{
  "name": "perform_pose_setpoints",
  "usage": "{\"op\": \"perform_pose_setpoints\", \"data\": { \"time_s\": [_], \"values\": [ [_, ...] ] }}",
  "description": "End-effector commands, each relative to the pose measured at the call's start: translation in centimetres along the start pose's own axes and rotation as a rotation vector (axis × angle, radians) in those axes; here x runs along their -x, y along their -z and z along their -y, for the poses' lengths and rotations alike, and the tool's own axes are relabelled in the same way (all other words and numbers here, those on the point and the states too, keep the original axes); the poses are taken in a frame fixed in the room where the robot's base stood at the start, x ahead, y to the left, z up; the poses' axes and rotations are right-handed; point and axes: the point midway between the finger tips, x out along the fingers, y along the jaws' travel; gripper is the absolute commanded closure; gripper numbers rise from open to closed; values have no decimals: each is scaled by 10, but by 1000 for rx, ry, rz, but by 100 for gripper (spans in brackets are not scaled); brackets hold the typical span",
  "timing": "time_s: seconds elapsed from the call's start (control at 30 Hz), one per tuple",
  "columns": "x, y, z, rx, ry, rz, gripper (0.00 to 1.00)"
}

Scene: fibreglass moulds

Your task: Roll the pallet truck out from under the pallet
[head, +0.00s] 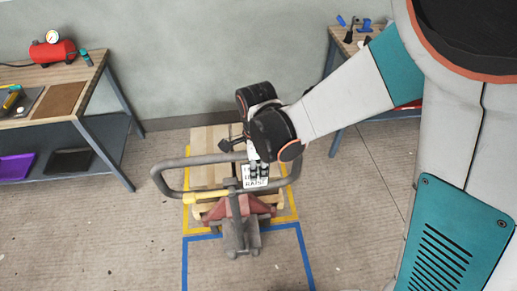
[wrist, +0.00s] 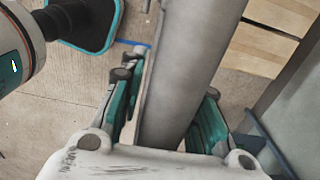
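The pallet truck (head: 238,207) has a red body, a grey loop handle (head: 166,184) and a yellow lever (head: 206,197). It stands at the near end of the wooden pallet (head: 203,146); its forks are hidden. My gripper (head: 255,168) is at the far bar of the handle loop, on its right half, pointing down. In the wrist view the thick grey handle bar (wrist: 195,65) runs between my teal fingers. A gap seems to show between the left finger (wrist: 120,105) and the bar. The right finger (wrist: 208,125) is partly hidden by the bar.
Yellow tape (head: 186,215) outlines the pallet's place. A bench (head: 92,72) with a red compressor stands left. Another bench (head: 334,68) stands right. A card reading "RAISE" (head: 254,182) hangs by the handle.

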Motion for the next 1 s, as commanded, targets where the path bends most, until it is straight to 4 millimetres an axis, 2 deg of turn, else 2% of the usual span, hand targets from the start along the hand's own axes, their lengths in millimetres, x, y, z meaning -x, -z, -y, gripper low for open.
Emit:
{"op": "perform_pose_setpoints", "data": {
  "time_s": [0.23,0.27,0.37,0.4,0.77,1.0],
  "values": [
    [0,0,0,0,0,0,70],
    [0,0,0,0,0,0,75],
    [0,0,0,0,0,0,97],
    [0,0,0,0,0,0,100],
    [-1,0,-3,1,2,0,100],
    [-6,0,-33,1,20,0,100]
  ]
}}
